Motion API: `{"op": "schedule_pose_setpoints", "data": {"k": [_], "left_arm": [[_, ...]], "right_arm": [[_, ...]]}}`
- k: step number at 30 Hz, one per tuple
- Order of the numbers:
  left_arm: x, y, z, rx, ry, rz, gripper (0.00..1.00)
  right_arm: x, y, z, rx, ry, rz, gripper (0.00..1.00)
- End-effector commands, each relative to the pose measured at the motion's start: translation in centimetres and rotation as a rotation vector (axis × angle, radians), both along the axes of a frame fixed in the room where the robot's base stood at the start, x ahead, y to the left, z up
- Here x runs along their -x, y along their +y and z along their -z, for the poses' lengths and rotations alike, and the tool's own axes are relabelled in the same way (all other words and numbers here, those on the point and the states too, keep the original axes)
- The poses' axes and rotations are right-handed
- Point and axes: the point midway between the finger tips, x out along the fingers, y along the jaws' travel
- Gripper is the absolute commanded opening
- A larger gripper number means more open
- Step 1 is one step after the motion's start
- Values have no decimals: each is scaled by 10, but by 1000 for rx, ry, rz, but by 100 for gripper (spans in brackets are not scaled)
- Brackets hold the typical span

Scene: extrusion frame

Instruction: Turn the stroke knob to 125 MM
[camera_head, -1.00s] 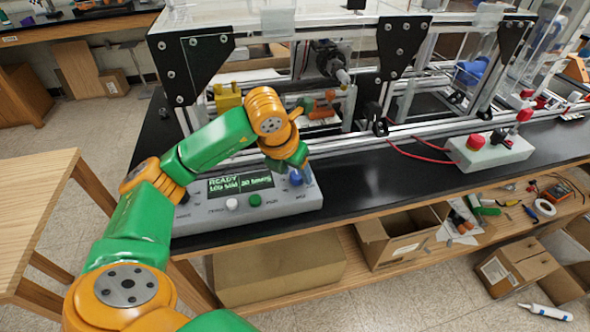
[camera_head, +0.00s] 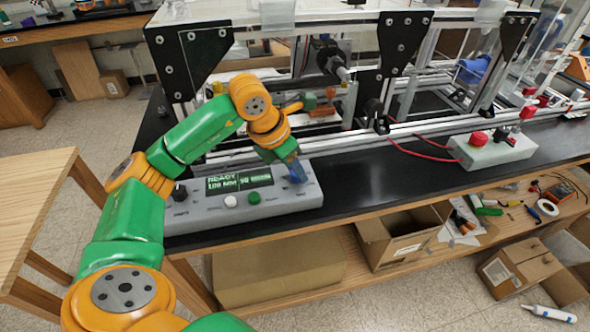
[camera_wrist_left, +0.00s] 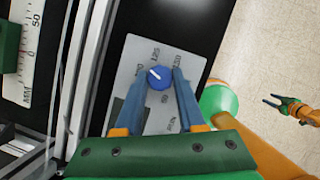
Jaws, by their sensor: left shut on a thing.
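The stroke knob is a round blue knob (camera_wrist_left: 160,77) on a grey control box (camera_head: 240,213). In the left wrist view its white pointer line aims up and left, with the 125 mark just above it. My left gripper (camera_head: 296,172) comes down on the right end of the box in the head view. Its two blue fingers (camera_wrist_left: 160,72) stand on either side of the knob and are shut on it. In the head view the fingers hide most of the knob. The display (camera_head: 238,181) reads READY and what looks like 100 MM. My right gripper (camera_wrist_left: 273,102) is small at the right of the wrist view, fingers apart.
A white button (camera_head: 231,201) and a green button (camera_head: 254,198) sit on the box left of the gripper. A black knob (camera_head: 179,192) is at its left end. The extrusion frame (camera_head: 345,140) stands close behind. Another grey box with a red button (camera_head: 478,138) is at right.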

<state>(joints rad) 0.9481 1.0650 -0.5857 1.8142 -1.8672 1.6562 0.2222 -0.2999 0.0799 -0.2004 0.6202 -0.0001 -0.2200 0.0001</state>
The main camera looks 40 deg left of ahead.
Motion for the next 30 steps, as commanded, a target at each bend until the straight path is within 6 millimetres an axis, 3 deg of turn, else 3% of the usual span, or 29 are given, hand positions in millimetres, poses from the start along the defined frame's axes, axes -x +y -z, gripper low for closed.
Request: {"op": "schedule_pose_setpoints", "data": {"k": [15, 30], "left_arm": [[-2, 3, -3, 2, -1, 442, 0], [-3, 3, -1, -1, -2, 647, 0]], "right_arm": [[0, -1, -11, 2, 1, 0, 50], [0, -1, -19, 1, 1, 0, 50]]}}
